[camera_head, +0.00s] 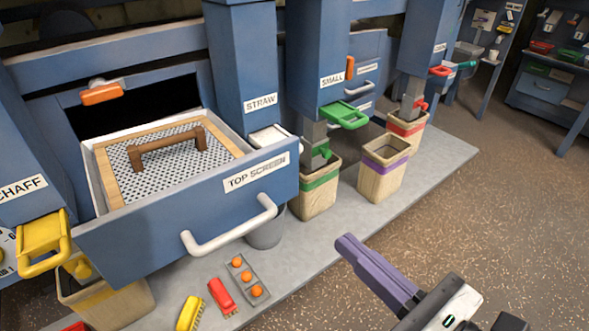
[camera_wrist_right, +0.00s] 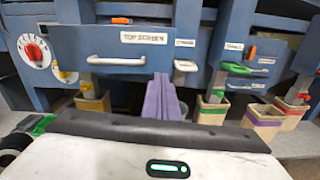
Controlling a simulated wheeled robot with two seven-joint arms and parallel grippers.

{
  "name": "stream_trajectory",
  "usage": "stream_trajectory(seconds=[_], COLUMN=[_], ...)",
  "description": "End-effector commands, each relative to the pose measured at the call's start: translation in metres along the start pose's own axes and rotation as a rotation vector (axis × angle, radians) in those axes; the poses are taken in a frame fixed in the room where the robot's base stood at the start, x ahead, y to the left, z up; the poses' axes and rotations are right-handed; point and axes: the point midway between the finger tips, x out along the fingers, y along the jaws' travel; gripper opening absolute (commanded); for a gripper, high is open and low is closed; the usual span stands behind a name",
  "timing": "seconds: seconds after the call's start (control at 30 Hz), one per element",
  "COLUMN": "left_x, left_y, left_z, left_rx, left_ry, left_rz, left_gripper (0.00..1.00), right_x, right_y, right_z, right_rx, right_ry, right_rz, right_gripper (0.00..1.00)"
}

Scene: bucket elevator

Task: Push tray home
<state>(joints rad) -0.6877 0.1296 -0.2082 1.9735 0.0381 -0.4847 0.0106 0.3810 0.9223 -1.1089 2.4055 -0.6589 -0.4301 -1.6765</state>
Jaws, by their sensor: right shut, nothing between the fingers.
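The blue tray labelled TOP SCREEN (camera_head: 150,238) is pulled out of its dark opening in the head view. A wood-framed mesh screen (camera_head: 170,178) with a brown wooden handle lies in it. Its white bar handle (camera_head: 232,226) is on the front face, and it also shows in the right wrist view (camera_wrist_right: 117,61). My right gripper (camera_head: 350,247) has purple fingers pressed together and empty. It is to the right of the tray, apart from the handle. In the wrist view, its fingers (camera_wrist_right: 160,97) point towards the machine, right of the handle. My left gripper is not in view.
Wooden buckets with green (camera_head: 317,190), purple (camera_head: 384,167) and red (camera_head: 407,132) bands stand on the grey platform. A yellow spout handle (camera_head: 43,240) is left of the tray. Brushes (camera_head: 222,297) and orange balls lie below the tray. The brown floor at right is clear.

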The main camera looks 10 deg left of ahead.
Motion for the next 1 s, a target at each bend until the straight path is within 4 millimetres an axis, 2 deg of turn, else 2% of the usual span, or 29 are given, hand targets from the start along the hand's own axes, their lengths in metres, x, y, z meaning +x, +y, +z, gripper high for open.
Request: stream_trajectory(seconds=[0.1,0.23,0.7,0.83,1.0], left_x=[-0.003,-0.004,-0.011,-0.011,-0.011], left_y=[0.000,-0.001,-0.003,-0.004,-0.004], left_z=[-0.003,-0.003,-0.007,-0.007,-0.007], left_rx=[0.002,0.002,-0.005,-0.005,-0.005], left_ry=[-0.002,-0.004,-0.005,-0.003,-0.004], left_rz=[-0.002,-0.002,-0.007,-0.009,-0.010], left_gripper=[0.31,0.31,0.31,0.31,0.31], right_x=[0.001,0.015,0.110,0.127,0.137], right_y=[0.001,0.001,0.003,0.003,0.002], right_z=[0.008,0.009,0.008,0.007,0.006], right_rx=[-0.093,-0.103,-0.097,-0.098,-0.096], right_ry=[-0.002,-0.005,-0.003,-0.003,-0.001], right_rz=[0.011,0.012,0.012,0.011,0.010], right_gripper=[0.00,0.00,0.00,0.00,0.00])
